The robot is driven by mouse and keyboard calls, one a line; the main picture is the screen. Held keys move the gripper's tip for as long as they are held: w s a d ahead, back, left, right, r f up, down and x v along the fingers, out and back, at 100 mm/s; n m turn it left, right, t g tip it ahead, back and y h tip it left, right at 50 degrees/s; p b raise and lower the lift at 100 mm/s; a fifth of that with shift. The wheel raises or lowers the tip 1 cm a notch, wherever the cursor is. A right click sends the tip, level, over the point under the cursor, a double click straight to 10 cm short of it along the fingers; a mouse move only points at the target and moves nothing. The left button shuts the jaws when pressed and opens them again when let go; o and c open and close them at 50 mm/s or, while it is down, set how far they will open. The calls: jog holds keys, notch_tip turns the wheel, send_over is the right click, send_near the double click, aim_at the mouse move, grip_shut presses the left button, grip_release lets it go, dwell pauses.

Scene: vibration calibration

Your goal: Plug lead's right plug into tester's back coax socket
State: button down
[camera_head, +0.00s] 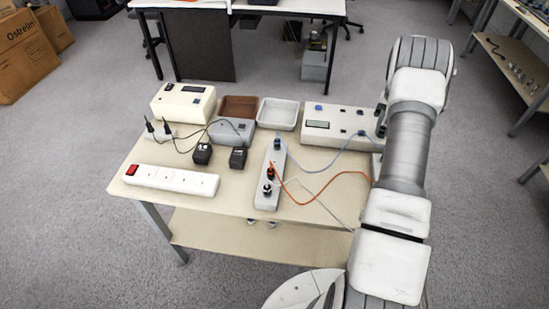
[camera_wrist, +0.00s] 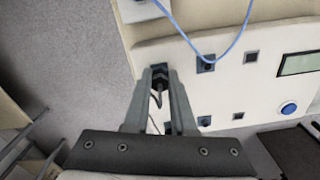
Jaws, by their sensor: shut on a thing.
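The tester (camera_head: 345,120) is a cream box with a small display at the back right of the table. It also shows in the wrist view (camera_wrist: 270,85), with several dark square sockets on its face. My gripper (camera_wrist: 162,72) is shut on a dark plug (camera_wrist: 158,80), and a thin greyish cable trails from the plug between the fingers. The plug's tip is over a dark, bluish socket at the tester's edge; I cannot tell whether it is seated. Part of the tester behind the fingers is hidden.
A blue lead (camera_wrist: 227,48) runs to another tester socket (camera_wrist: 206,65). A white power strip (camera_head: 172,180), black adapters, trays and another instrument (camera_head: 183,102) occupy the left and back.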

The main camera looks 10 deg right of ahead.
jog(key=m, duration=0.3)
jog(key=c, duration=0.7)
grip_release()
jog(key=shift+o, duration=0.2)
jog(key=shift+r, duration=0.15)
jog(key=shift+r+p, duration=1.4)
jog(key=shift+r, duration=1)
